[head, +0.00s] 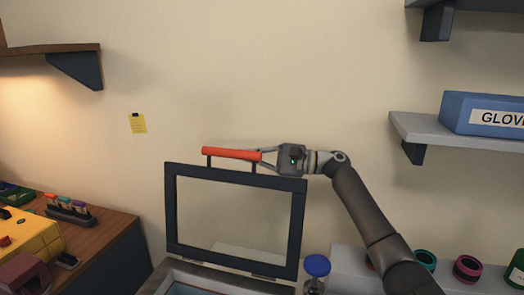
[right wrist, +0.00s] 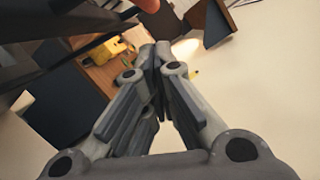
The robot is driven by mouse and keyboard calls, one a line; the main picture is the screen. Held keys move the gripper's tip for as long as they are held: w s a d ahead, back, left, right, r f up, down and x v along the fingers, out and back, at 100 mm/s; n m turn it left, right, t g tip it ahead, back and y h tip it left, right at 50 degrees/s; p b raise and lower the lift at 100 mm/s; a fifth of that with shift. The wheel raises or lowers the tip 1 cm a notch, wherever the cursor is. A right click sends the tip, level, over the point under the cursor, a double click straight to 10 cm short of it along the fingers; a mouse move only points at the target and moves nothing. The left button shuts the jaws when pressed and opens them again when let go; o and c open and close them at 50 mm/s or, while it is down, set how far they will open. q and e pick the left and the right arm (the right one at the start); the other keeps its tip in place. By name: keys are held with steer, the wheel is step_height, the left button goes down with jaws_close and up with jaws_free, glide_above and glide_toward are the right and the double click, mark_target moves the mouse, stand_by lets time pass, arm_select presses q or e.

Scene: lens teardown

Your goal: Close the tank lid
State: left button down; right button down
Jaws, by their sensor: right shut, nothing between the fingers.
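The tank lid (head: 172,215) is a dark frame with a clear pane. It stands upright, open, at the back of the tank (head: 165,278), whose top edge shows at the bottom of the head view. A red bar handle (head: 228,153) sits on two posts along the lid's top edge. My right gripper (head: 262,157) is at the handle's right end, with its fingers shut and empty. In the right wrist view the closed fingertips (right wrist: 156,50) point away from me, and a bit of the red handle (right wrist: 147,4) shows above them. My left gripper is out of view.
A blue-capped bottle (head: 317,266) stands just right of the tank. Coloured rings (head: 467,268) sit on a ledge at right. A shelf (head: 430,128) holds a blue glove box (head: 485,112). A wooden bench (head: 95,232) with a yellow device (head: 28,235) is at left.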

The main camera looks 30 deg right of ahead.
steer(key=shift+s+a+r+p, duration=0.4)
steer(key=shift+s+a+r, duration=0.1)
steer(key=shift+s+a, duration=0.3)
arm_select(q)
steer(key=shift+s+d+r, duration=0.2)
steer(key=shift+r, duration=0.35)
arm_select(e)
steer(key=shift+d, duration=0.1)
steer(key=shift+s, duration=0.1)
